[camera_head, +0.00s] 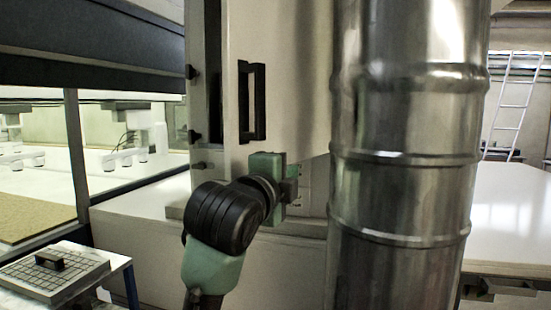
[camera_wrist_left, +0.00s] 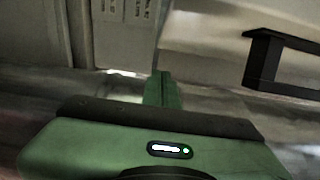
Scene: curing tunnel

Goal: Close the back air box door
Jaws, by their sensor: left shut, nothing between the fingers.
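The air box door (camera_head: 285,75) is a pale panel with a black rectangular handle (camera_head: 251,102) near its left edge. It stands partly open, with a dark gap at its left side. My left gripper (camera_head: 288,188) is just below the door's lower edge, right of and below the handle; whether it touches the door I cannot tell. In the left wrist view the gripper (camera_wrist_left: 162,88) has its green fingers together and empty, and the black handle (camera_wrist_left: 268,62) shows to the right. My right gripper is not in view.
A large shiny metal duct (camera_head: 400,150) stands upright close to the right and hides the door's right part. A table with a gridded plate (camera_head: 55,272) is at lower left. A white surface (camera_head: 510,215) lies at right, with a ladder (camera_head: 511,105) behind it.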

